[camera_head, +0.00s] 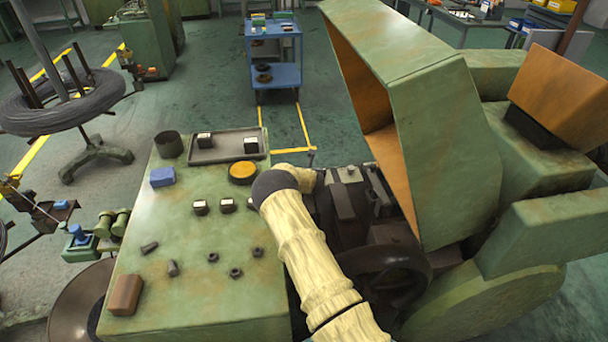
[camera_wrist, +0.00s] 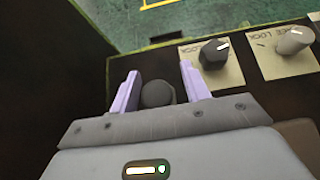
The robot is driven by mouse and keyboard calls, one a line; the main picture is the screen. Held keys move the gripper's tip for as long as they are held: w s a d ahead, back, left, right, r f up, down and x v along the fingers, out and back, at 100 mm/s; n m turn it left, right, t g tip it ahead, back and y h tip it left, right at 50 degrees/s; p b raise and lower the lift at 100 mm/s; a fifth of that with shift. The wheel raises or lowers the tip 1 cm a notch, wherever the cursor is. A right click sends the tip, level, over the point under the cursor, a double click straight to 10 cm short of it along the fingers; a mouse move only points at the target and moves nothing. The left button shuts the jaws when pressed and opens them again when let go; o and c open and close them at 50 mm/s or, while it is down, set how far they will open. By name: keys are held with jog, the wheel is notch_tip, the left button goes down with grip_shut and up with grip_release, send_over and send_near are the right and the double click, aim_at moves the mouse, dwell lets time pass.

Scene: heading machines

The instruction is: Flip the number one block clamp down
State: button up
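My gripper (camera_wrist: 158,78) shows in the wrist view with its two pale purple fingers apart. A dark round knob (camera_wrist: 158,94) sits between them. A narrow gap shows at the right finger; I cannot tell whether the left finger touches the knob. I cannot tell whether this knob belongs to the number one block clamp. In the head view my cream arm reaches to the dark die area of the heading machine (camera_head: 350,192), under the raised green hood (camera_head: 432,130). My fingers are hidden there, and no clamp is labelled legibly.
In the wrist view, a black knob (camera_wrist: 214,54) and a grey knob (camera_wrist: 294,40) stand on cream label plates to the right. A dark wall rises at the left. In the head view, a green bench top (camera_head: 190,260) with small parts lies left of my arm; a dark handwheel (camera_head: 388,268) is right.

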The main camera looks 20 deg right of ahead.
jog(key=shift+r, duration=0.1)
jog(key=b+v, duration=0.3)
jog(key=v, duration=1.4)
jog(key=shift+s, duration=0.2)
